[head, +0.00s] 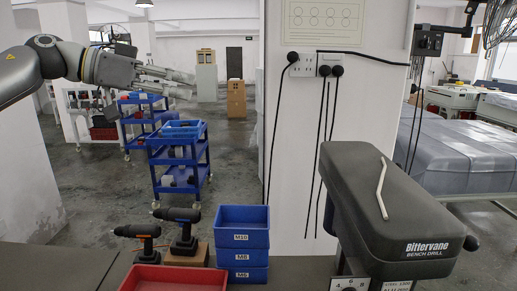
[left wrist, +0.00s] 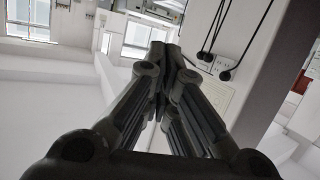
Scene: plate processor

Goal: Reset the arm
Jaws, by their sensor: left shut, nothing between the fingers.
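My left arm comes in from the upper left of the head view. Its gripper (head: 192,83) is raised in the air, pointing right, above and in front of the blue carts. In the left wrist view the two fingers (left wrist: 166,50) come together at the tips, with nothing between them. The gripper touches nothing that I can see. My right gripper is not in view.
A dark bench drill (head: 385,205) stands at the right. Stacked blue bins (head: 242,240), two power drills (head: 178,228) and a red tray (head: 172,279) are at the front. A white pillar (head: 300,140) with plugs stands behind them. Blue carts (head: 182,155) stand on the floor beyond.

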